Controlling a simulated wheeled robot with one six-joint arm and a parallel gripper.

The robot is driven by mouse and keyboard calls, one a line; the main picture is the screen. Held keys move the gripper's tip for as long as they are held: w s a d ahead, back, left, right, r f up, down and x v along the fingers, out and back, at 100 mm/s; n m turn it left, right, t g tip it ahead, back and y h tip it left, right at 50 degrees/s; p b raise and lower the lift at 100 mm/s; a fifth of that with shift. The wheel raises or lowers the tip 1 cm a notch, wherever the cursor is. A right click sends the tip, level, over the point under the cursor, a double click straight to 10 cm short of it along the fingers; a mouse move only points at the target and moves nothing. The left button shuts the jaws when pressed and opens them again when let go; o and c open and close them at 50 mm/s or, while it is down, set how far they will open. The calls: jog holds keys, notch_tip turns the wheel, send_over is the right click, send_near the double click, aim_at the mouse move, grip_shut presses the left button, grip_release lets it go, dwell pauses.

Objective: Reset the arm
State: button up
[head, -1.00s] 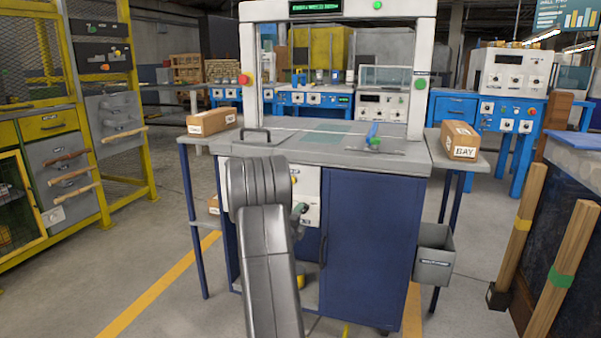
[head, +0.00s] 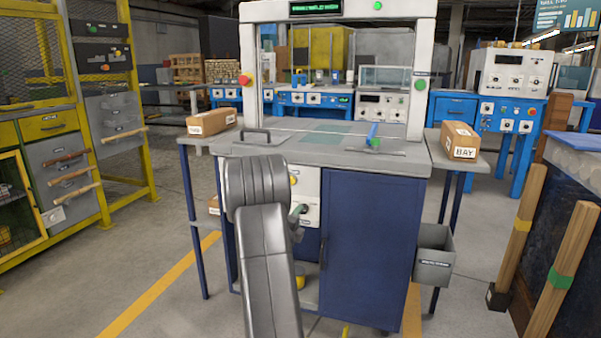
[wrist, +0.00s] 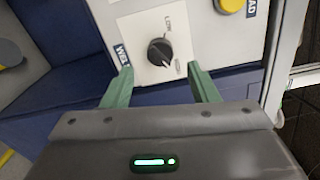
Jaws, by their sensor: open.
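My gripper (wrist: 160,90) is open and empty in the wrist view, its two green fingers apart. Between and beyond the fingertips is a black rotary knob (wrist: 160,52) on a white panel (wrist: 190,25), with the word LOW beside it. I cannot tell how close the fingers are to the panel. In the head view my grey arm rises in front of the workstation, and the gripper shows only partly beside it (head: 299,212), in front of the white panel (head: 309,184). The arm hides part of the panel, including the knob.
The workstation has a grey top (head: 330,150), a blue cabinet door (head: 365,240) and a white frame (head: 425,70). Cardboard boxes stand on the left (head: 211,122) and right (head: 459,140) side shelves. A grey bin (head: 434,260) hangs at the right. Wooden posts (head: 562,270) stand further right.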

aim_at(302, 213)
jog(key=b+x, duration=0.1)
jog(key=x, duration=0.3)
jog(key=shift+w+d+f, duration=0.1)
jog(key=shift+w+d, duration=0.05)
jog(key=shift+w, duration=0.25)
jog(key=n+p, duration=0.5)
jog(key=n, duration=0.5)
jog(key=n+p, duration=0.6)
jog(key=n, duration=0.4)
jog(key=shift+w+r+n+p, duration=0.2)
jog(key=shift+r+n+p, duration=0.1)
jog(key=shift+n, duration=0.1)
jog(key=shift+f, duration=0.15)
